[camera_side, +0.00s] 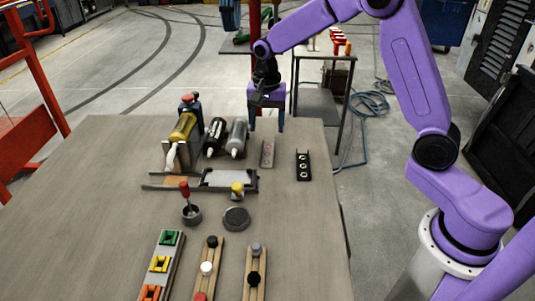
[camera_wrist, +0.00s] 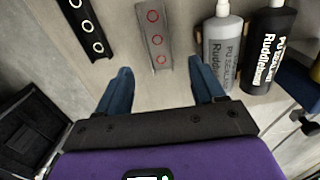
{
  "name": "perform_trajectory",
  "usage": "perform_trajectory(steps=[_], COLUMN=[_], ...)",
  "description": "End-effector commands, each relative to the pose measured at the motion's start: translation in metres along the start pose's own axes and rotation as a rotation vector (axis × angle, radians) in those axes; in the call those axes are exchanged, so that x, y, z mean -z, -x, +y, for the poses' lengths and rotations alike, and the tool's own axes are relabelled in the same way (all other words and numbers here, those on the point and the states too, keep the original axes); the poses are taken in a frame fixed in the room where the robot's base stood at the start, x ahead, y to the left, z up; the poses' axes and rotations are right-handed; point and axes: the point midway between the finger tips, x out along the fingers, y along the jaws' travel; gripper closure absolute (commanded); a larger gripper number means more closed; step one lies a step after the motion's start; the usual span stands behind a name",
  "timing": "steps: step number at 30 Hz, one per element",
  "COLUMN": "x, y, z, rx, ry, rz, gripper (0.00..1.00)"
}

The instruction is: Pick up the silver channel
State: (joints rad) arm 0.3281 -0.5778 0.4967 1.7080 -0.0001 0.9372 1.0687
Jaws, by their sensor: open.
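The silver channel (camera_side: 268,153) is a short grey strip with red rings, lying on the table near its far edge. In the wrist view the silver channel (camera_wrist: 155,38) lies ahead of the gap between my fingers, tilted slightly. My gripper (camera_side: 267,126) has blue fingers, spread open and empty, beyond the channel on its far side in the side view. My gripper (camera_wrist: 160,68) also shows in the wrist view, fingertips apart and not touching the channel. The exact height above the table is hard to tell.
A black channel (camera_side: 303,165) with light rings lies right of the silver one. A grey bottle (camera_side: 237,139), a black bottle (camera_side: 214,136) and a yellow-bodied tool (camera_side: 182,130) stand or lean to the left. Bare table (camera_side: 310,215) lies in front.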

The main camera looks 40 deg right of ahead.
Motion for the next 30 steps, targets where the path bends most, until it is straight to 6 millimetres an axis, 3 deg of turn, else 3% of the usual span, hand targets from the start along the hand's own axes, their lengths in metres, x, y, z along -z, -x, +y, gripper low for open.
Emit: perform_trajectory(steps=[3, 10, 19, 29, 30], x=[0.000, 0.000, 0.003, 0.003, 0.003], y=[-0.016, -0.029, -0.068, -0.074, -0.074], z=[0.000, 0.001, 0.003, 0.003, 0.003], rx=[-0.002, -0.002, -0.002, 0.000, 0.000], ry=[0.000, 0.001, 0.002, 0.002, 0.002], rz=[-0.001, -0.001, -0.002, 0.000, 0.000], gripper=[0.32, 0.32, 0.32, 0.32, 0.42])
